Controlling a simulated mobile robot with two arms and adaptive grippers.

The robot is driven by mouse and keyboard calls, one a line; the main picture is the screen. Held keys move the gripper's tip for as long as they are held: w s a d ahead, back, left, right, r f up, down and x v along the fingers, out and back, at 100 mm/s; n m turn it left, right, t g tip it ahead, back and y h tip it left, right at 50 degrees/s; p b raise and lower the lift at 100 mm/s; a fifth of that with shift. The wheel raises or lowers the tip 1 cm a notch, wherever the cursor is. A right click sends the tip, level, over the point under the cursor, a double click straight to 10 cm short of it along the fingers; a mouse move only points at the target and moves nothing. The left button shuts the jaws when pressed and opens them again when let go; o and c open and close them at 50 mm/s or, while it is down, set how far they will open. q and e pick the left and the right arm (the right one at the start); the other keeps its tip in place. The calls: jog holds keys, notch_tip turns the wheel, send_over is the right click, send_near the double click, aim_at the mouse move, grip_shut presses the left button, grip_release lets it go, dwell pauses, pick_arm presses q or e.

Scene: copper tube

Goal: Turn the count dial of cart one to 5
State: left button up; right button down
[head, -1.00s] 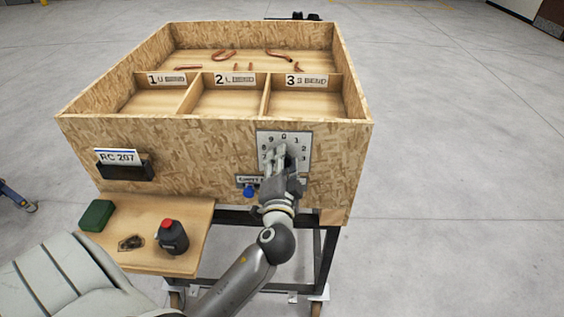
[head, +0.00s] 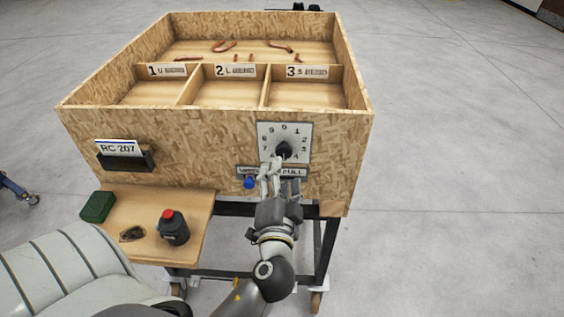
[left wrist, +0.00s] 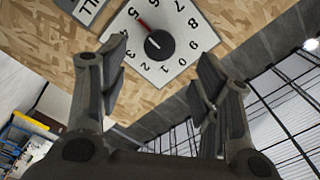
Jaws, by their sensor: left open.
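The count dial (head: 284,149) is a black knob on a white square plate with digits around it, on the front wall of the wooden cart (head: 215,140). In the left wrist view the knob (left wrist: 160,45) shows with a red pointer line aimed at the 5. My left gripper (head: 274,176) is open, just below and in front of the dial in the head view. In the left wrist view its two fingers stand apart, with the knob visible between and beyond them. They look clear of the knob. My right gripper is not in view.
A label strip (head: 290,171) and a blue button (head: 250,182) sit under the dial. The RC 207 card holder (head: 124,156) is at the left. A side shelf (head: 190,205) bears a green box (head: 98,207) and a dark bottle (head: 173,228). Floor at right is clear.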

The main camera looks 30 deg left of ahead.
pick_arm(q)
jog(key=shift+v, duration=1.8)
jog(key=shift+f, duration=0.1)
jog(key=w+d+f+m+g+h+b, duration=0.1)
jog(key=d+f+g+h, duration=0.15)
jog(key=f, duration=0.85)
jog(key=d+f+m+g+h+b, duration=0.1)
jog(key=d+f+m+h, duration=0.15)
jog(key=f, duration=0.95)
jog(key=s+d+f+g+h+b, duration=0.1)
jog(key=s+f+g, duration=0.15)
jog(key=f, duration=0.65)
jog(key=s+d+f+g+h, duration=0.1)
jog(key=s+f, duration=0.2)
jog(key=f, duration=0.6)
jog(key=s+a+f+n+g+h+b, duration=0.2)
jog(key=s+f+n+g, duration=0.4)
jog(key=s+f, duration=1.9)
jog(key=s+a+g+b, duration=0.1)
jog(key=s+a, duration=0.1)
jog(key=s, duration=0.2)
jog(key=shift+f, duration=0.15)
jog(key=shift+a, duration=0.1)
